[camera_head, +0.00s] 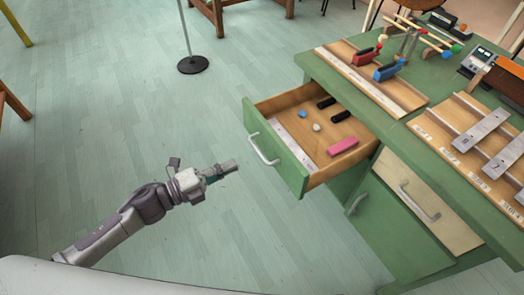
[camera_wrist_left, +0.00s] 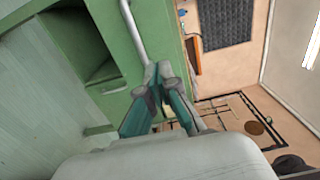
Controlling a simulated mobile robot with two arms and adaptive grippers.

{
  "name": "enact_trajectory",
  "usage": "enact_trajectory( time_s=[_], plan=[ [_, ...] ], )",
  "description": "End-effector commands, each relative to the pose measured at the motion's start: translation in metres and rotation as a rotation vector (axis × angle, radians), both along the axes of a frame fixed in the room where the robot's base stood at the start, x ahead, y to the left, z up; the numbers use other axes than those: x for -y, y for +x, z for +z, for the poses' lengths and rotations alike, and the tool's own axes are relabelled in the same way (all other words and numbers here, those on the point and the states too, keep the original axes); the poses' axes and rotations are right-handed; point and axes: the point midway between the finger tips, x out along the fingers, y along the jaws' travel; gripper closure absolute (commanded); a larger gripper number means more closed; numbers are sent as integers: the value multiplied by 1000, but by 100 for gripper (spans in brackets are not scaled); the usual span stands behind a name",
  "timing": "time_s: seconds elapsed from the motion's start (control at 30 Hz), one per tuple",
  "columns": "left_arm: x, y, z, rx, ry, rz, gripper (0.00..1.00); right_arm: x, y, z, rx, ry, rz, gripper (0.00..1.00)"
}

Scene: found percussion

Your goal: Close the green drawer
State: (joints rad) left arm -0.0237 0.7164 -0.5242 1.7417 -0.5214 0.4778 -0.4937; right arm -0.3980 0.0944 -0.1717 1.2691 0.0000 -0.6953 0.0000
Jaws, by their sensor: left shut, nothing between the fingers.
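The green drawer (camera_head: 275,150) stands pulled out from the green desk in the head view. Its front carries a pale bar handle (camera_head: 262,151). Inside lie a pink block (camera_head: 342,146), two black pieces, a small blue piece and a pale stone-like piece. My left gripper (camera_head: 234,166) is shut and empty, just left of the drawer front and pointing at it. In the left wrist view, its closed fingertips (camera_wrist_left: 159,72) appear close to the end of the pale handle (camera_wrist_left: 135,30); I cannot tell whether they touch. My right gripper is not in view.
The desktop (camera_head: 408,135) holds wooden trays with red and blue pieces and metal bars. A pale drawer front (camera_head: 415,205) and a green door below it are closed. A stand with a round black base (camera_head: 192,65) is on the floor. Floor around my left arm is clear.

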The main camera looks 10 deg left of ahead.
Motion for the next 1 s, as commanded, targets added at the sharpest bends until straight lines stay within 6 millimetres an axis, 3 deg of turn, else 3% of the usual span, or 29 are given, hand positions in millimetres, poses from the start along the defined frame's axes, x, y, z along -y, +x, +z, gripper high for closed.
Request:
enact_trajectory(
  time_s=[0.2, 0.5, 1.0],
  plan=[
    [40, 30, 2, 2, -3, 1, 100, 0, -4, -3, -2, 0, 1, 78],
    [80, 59, 0, -1, -2, 3, 100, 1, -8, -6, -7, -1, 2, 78],
    [89, 66, -1, -4, -2, 4, 100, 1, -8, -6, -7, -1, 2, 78]
  ],
)
